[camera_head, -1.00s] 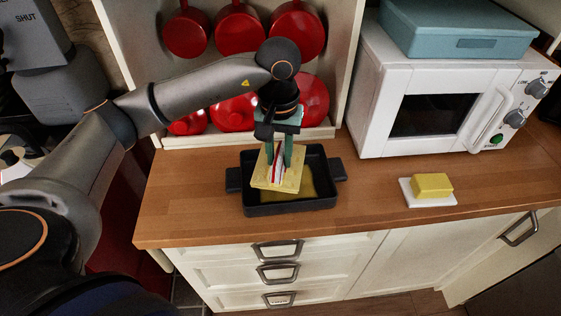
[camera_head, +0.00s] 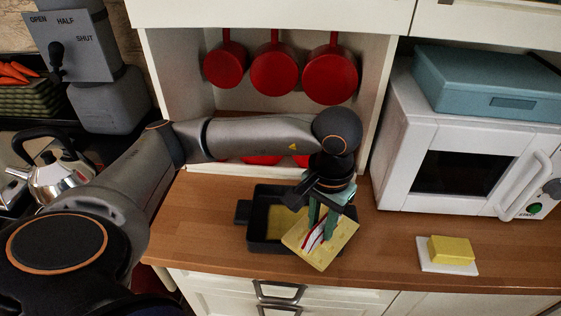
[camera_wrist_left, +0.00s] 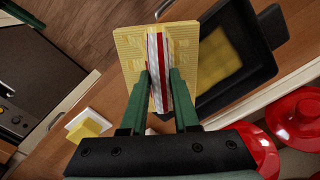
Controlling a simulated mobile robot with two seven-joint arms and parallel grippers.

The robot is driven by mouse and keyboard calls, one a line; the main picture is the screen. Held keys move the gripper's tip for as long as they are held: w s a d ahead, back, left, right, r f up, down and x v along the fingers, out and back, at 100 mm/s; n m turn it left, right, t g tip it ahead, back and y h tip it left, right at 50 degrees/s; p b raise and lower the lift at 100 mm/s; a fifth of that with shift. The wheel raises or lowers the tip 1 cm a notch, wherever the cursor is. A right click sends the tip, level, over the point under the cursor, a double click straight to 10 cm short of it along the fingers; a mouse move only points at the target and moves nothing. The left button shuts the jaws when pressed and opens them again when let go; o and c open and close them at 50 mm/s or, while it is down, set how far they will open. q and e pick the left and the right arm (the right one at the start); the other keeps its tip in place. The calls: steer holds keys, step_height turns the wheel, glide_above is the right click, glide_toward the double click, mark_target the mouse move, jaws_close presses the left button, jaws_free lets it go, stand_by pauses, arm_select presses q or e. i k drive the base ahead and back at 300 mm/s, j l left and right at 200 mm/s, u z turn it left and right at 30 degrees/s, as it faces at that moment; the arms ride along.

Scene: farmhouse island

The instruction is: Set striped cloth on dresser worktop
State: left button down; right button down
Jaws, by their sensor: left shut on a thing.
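My left gripper (camera_head: 320,222) is shut on the striped cloth's raised red-and-white strip. The strip stands up from a flat, pale yellow square, seemingly all one piece, tilted in the head view (camera_head: 323,256). In the left wrist view the yellow square (camera_wrist_left: 187,60) extends on both sides of the strip, beyond the fingertips (camera_wrist_left: 158,82). The piece is held in front of and partly over the right side of a black pan; I cannot tell its exact height. The wooden dresser worktop (camera_head: 392,248) lies below. My right gripper is not in view.
The black two-handled pan (camera_head: 268,246) has a yellowish inside. Butter (camera_head: 451,249) sits on a white plate to the right. A white microwave (camera_head: 400,165) stands behind it. Red pans (camera_head: 274,70) hang at the back. Worktop is clear between pan and butter.

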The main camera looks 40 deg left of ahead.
mark_target(195, 226)
steer(key=i+l+u, duration=0.1)
steer(key=u, duration=0.2)
steer(key=i+l+u, duration=0.1)
steer(key=l+u, duration=0.25)
steer(key=u, duration=0.7)
